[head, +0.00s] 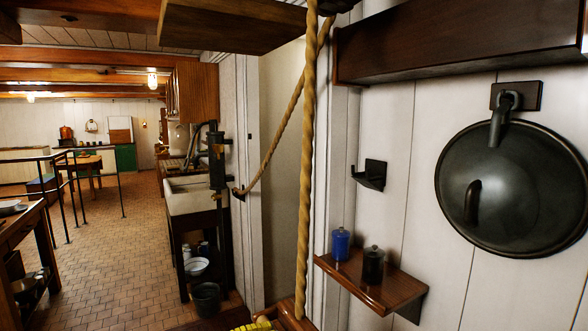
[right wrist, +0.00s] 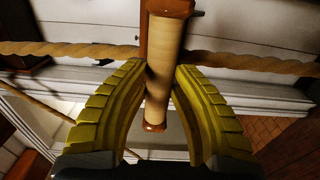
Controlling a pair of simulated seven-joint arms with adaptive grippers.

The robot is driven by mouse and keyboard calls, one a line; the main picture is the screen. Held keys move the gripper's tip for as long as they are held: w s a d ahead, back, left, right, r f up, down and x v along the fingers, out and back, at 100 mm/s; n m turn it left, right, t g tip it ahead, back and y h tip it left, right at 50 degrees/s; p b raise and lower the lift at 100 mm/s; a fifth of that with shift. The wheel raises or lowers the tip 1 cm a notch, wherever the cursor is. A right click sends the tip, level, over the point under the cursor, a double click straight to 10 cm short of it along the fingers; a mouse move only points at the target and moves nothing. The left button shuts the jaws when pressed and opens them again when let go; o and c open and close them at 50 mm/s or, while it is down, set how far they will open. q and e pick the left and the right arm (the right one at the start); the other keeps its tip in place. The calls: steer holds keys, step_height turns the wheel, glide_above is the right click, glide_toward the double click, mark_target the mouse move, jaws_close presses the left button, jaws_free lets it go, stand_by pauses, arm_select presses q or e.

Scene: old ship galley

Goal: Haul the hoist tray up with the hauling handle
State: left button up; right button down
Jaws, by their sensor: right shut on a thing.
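The hauling handle is a pale round bar with red-brown ends, upright in the right wrist view (right wrist: 168,48). My right gripper (right wrist: 160,70) has yellow ridged fingers closed around the bar from both sides. In the head view, part of the handle (head: 292,318) and my yellow right gripper (head: 250,326) show at the bottom edge. A thick tan rope (head: 308,150) runs from the top of the picture down to the handle. I cannot make out the hoist tray with certainty. My left gripper is not in view.
A slanting rope (head: 275,140) runs to a dark hook by the door frame. A small wall shelf (head: 385,280) holds a blue jar (head: 340,244) and a dark jar (head: 373,265). A big dark lid (head: 512,190) hangs at right. Open tiled floor (head: 110,260) lies left.

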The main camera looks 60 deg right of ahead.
steer(key=shift+f, duration=0.15)
step_height(320, 180, down, 22)
steer(key=a, duration=0.2)
steer(key=shift+s, duration=0.35)
steer(key=shift+a, duration=0.1)
step_height(320, 180, down, 8)
steer(key=shift+s+a, duration=0.2)
steer(key=shift+a, duration=0.25)
stand_by(0.4)
